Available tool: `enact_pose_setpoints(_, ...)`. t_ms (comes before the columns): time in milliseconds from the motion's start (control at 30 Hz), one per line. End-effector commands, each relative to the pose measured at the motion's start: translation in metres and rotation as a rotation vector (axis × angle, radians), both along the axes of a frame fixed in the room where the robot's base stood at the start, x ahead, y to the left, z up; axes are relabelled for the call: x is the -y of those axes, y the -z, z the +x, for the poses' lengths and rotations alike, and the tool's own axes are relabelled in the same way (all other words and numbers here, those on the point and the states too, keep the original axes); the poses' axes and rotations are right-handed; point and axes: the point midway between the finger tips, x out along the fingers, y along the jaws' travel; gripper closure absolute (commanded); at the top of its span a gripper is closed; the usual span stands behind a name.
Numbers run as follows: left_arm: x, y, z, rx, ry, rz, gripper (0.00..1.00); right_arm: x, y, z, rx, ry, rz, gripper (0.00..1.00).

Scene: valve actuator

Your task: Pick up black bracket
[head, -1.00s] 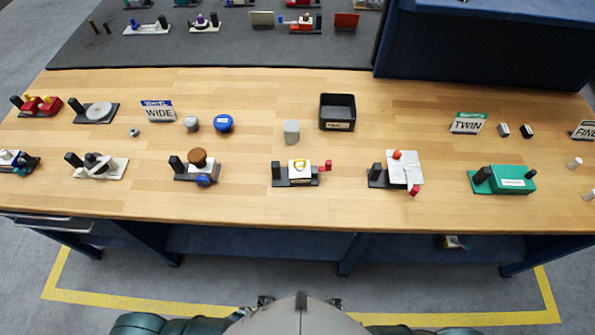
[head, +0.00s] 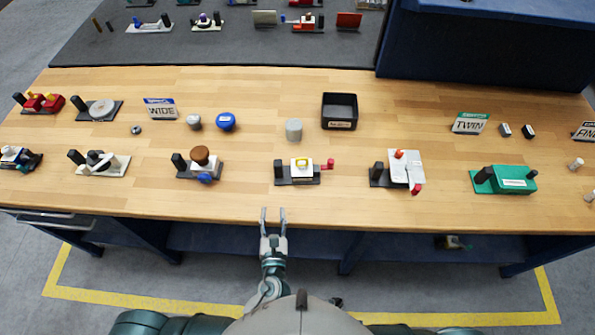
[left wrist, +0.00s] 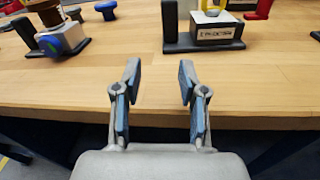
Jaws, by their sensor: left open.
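Several black bracket-like bases with upright posts stand on the wooden bench; I cannot tell which one is meant by the black bracket. The nearest to my left gripper is the black base (head: 282,182) with a black post, carrying a white block with a yellow ring. It also shows in the left wrist view (left wrist: 186,45), at the top, with a label on its block. My left gripper (head: 273,211) is open and empty at the bench's front edge, below and left of that base. Its spread fingers show in the left wrist view (left wrist: 158,76). My right gripper's fingers are not visible.
A black open bin (head: 339,112) stands behind, with a grey cylinder (head: 293,129) to its left. A base with a brown knob (head: 200,155) is left; a base with a white plate (head: 406,168) is right. The bench's front strip (head: 350,206) is clear.

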Motion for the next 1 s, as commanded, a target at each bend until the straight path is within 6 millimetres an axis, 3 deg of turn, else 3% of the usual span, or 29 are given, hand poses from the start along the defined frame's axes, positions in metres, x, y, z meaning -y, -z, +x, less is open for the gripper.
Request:
enact_pose_setpoints(200,0.008,-0.015,0.041,0.063,0.013,-0.115,0.58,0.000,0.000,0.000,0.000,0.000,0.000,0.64)
enact_pose_setpoints(500,0.004,-0.016,0.095,0.067,0.016,-0.128,0.58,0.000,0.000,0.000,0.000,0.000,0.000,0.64)
enact_pose_setpoints(767,0.003,-0.017,0.119,0.066,0.015,-0.128,0.58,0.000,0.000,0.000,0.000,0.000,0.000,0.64)
enact_pose_setpoints(1000,0.003,-0.017,0.154,0.063,0.015,-0.127,0.58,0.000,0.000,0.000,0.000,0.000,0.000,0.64)
